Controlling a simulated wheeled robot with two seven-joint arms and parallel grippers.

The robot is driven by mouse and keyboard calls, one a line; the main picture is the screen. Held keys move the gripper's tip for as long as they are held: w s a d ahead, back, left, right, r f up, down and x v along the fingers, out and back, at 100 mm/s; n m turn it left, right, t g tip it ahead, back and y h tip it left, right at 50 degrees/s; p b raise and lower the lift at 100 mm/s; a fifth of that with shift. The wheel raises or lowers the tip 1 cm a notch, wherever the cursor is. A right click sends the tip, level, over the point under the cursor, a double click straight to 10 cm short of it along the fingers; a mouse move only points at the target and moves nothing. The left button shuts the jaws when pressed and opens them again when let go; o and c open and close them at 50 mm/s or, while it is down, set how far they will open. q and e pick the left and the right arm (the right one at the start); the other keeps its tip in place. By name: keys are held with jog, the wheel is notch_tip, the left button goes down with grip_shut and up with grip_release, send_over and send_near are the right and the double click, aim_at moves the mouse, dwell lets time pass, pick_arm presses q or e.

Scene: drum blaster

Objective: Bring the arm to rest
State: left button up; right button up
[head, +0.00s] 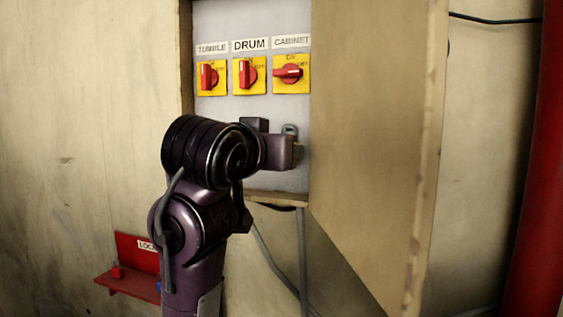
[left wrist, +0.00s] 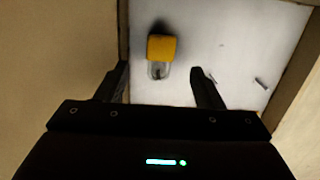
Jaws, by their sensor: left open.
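My left arm rises from the bottom of the head view, and its left gripper (head: 283,150) is in front of the lower part of the grey switch panel (head: 220,20). In the left wrist view the left gripper (left wrist: 162,84) is open, its two fingers apart with nothing between them. A yellow block with a grey loop (left wrist: 161,48), which looks like a padlock, is on the panel beyond the fingertips. In the head view a grey loop (head: 290,130) shows just above the gripper; anything below it is hidden. My right gripper is not in view.
An open cabinet door (head: 370,130) stands right of the panel. Three red switches on yellow plates are labelled TUMBLE (head: 209,76), DRUM (head: 248,74) and CABINET (head: 288,73); only the CABINET handle lies sideways. A red shelf (head: 130,285) is at lower left, partly behind my arm.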

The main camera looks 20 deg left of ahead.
pick_arm(q)
notch_tip(320, 180, down, 31)
jog(key=s+a+g, duration=0.1)
jog(key=a+g, duration=0.1)
jog(key=g, duration=0.4)
jog(key=s+f+m+g, duration=0.2)
jog(key=s+f+g, duration=0.5)
jog(key=s+f, duration=1.7)
notch_tip(320, 180, down, 34)
jog(key=f+g+b, duration=0.1)
jog(key=b, duration=0.5)
jog(key=s+a+f+b, duration=0.1)
jog(key=s+f+b, duration=0.1)
jog(key=s+f, duration=0.8)
jog(key=s+a+f+g+b, duration=0.1)
jog(key=s+a+f+b, duration=0.1)
jog(key=s+f, duration=0.8)
notch_tip(320, 180, down, 5)
jog(key=shift+s+a+r+g+y+b, duration=0.1)
jog(key=shift+s+a+g+y+b, duration=0.15)
jog(key=shift+g+y+b, duration=0.1)
